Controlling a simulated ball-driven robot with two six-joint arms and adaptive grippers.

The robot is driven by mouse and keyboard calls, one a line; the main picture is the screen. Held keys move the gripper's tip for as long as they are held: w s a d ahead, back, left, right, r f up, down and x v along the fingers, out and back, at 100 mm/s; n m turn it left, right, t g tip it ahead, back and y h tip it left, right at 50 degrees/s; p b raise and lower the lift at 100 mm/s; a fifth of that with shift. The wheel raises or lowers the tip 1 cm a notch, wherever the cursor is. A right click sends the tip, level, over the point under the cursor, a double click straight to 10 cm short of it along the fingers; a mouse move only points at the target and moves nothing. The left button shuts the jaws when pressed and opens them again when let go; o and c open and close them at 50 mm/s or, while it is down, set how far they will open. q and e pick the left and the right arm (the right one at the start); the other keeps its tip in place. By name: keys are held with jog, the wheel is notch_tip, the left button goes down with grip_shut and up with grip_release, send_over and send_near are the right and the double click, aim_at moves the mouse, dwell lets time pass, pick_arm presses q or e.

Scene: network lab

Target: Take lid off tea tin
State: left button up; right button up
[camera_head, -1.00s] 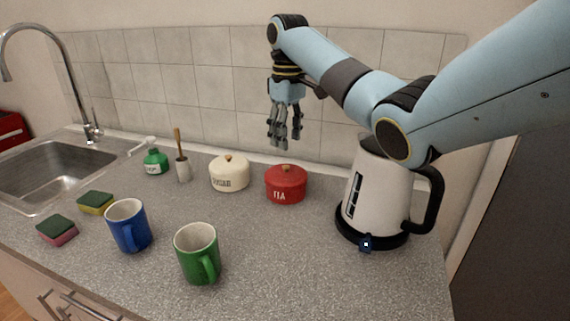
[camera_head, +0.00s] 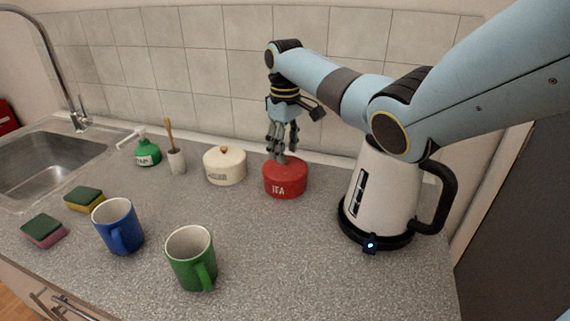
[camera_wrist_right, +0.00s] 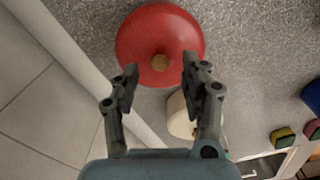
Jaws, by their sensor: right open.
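The red tea tin (camera_head: 285,181) stands on the counter with its red lid on. The lid, with a small wooden knob, shows from above in the right wrist view (camera_wrist_right: 160,38). My right gripper (camera_head: 281,159) points down at the top of the tin, and its fingers hide the knob in the head view. In the right wrist view the fingers of this gripper (camera_wrist_right: 158,76) are apart, and the knob (camera_wrist_right: 159,62) shows between and slightly beyond their tips. Nothing is held. My left gripper is not in view.
A cream tin (camera_head: 224,166) stands just left of the tea tin. A white kettle (camera_head: 383,190) on its black base stands to the right. A blue mug (camera_head: 118,226) and a green mug (camera_head: 191,259) stand nearer the front. The tiled wall (camera_head: 210,50) is close behind. The counter's front right is clear.

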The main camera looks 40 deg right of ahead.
notch_tip(320, 180, down, 2)
jog(key=shift+f, duration=0.2)
grip_shut()
